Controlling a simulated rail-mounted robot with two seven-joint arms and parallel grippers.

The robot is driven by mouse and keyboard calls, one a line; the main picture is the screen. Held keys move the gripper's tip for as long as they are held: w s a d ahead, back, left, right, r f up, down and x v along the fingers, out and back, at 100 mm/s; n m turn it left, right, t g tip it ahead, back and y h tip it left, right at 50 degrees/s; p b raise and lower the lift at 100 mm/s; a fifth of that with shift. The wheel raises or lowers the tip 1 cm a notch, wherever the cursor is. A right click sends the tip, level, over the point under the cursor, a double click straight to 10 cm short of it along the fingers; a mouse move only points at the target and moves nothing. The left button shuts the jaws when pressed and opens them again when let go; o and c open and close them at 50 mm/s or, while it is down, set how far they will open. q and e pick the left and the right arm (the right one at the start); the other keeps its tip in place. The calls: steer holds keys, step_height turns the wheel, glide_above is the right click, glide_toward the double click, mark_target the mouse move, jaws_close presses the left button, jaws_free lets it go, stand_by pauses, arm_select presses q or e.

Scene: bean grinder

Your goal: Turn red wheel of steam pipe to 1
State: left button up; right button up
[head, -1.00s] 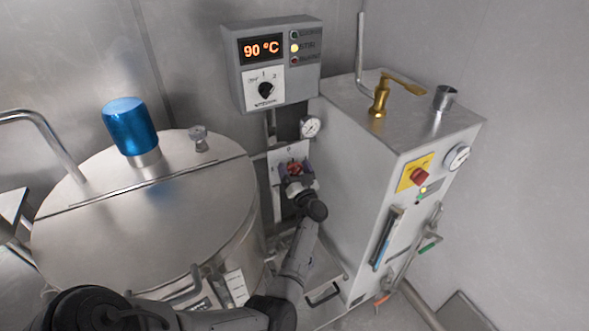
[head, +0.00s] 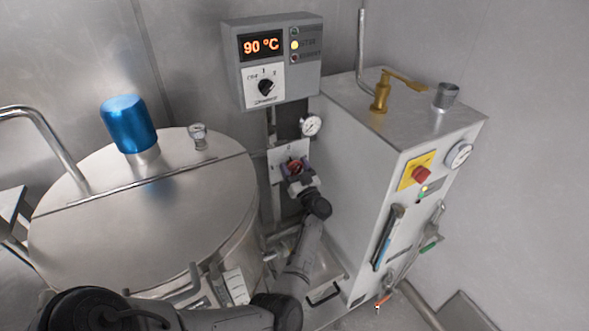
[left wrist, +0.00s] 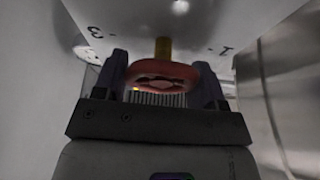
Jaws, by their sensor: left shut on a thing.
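The red wheel (head: 295,166) sits in front of a white plate (head: 277,158) below the control box. In the left wrist view the wheel (left wrist: 160,73) is on a brass stem (left wrist: 163,48) between the two fingers of my left gripper (left wrist: 160,80). My left gripper (head: 297,172) is shut on the wheel, with one finger on each side. The plate in the wrist view shows a 3 at left and what looks like a 1 at right. My gripper hides part of the wheel in the head view. My right gripper is not in view.
A steel vessel (head: 150,225) with a blue motor cap (head: 128,125) stands left of my arm. A grey cabinet (head: 360,150) stands close on the right. A pressure gauge (head: 311,125) and a control box (head: 275,60) reading 90 °C are above the wheel.

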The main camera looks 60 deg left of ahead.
arm_select(q)
steer(key=n+g+b, duration=0.1)
steer(key=n+g, duration=0.2)
steer(key=n, duration=0.2)
steer(key=shift+f+n+b, duration=0.1)
steer(key=shift+n+b, duration=0.2)
steer(key=shift+b, duration=0.05)
steer(key=n+g+b, duration=0.1)
steer(key=n, duration=0.2)
steer(key=n+g+h+b, duration=0.1)
steer(key=n+g, duration=0.1)
steer(key=n, duration=0.1)
steer(key=shift+s+f+h, duration=0.1)
steer(key=shift+s+h, duration=0.05)
steer(key=shift+h, duration=0.15)
steer(key=n+g+h+b, duration=0.1)
steer(key=n, duration=0.3)
steer(key=shift+s+n, duration=0.1)
steer(key=shift+n, duration=0.2)
steer(key=shift+n+g+h+b, duration=0.3)
steer(key=shift+n+h+b, duration=0.35)
steer(key=shift+n, duration=1.15)
steer(key=o, duration=0.9)
